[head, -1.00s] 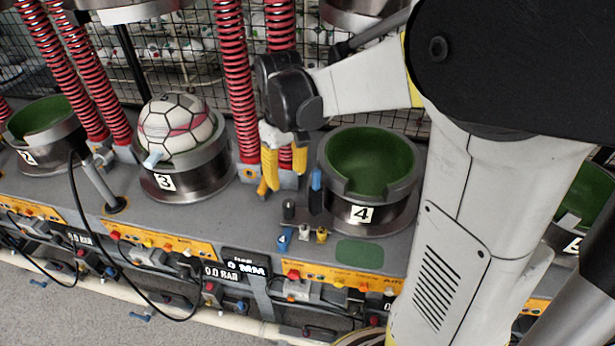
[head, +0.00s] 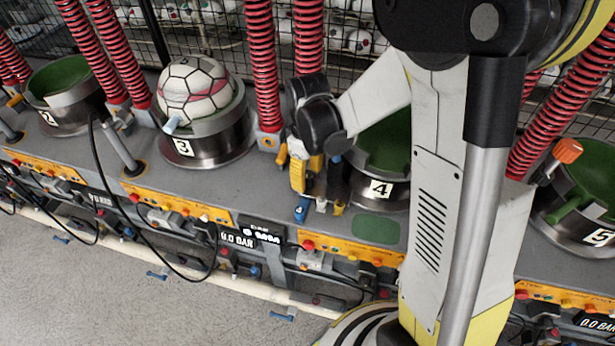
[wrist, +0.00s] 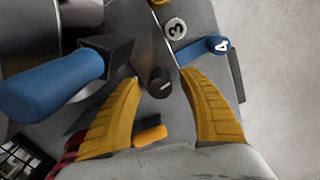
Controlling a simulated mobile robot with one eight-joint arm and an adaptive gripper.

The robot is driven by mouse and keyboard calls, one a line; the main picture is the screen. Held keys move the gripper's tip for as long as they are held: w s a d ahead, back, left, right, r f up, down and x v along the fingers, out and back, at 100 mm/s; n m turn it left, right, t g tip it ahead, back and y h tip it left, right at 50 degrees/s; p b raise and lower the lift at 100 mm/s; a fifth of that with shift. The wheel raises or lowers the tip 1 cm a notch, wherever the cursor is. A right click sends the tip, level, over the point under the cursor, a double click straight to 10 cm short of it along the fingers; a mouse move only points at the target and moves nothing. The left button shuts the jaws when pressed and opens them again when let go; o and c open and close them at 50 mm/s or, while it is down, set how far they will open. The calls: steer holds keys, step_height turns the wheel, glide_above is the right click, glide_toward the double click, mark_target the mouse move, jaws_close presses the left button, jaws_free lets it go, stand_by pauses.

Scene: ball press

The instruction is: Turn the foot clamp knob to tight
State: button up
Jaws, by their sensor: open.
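My gripper (head: 306,186) is open, with yellow fingers pointing down over the small controls left of press cup 4 (head: 382,206). In the wrist view a short dark round knob (wrist: 160,86) stands between the open fingertips of my gripper (wrist: 160,77); no label shows on it, so I cannot tell for sure that it is the foot clamp knob.
A blue-handled lever (wrist: 50,85) lies close left of the fingers in the wrist view. An orange peg (wrist: 150,135) is between the finger bases. A ball (head: 197,88) sits in cup 3 (head: 205,140). Red springs (head: 309,40) stand behind my gripper.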

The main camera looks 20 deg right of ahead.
mark_target(308, 174)
jaws_close()
steer(key=shift+m+b, duration=0.4)
steer(key=shift+m, duration=0.6)
jaws_free()
step_height(308, 174, up, 12)
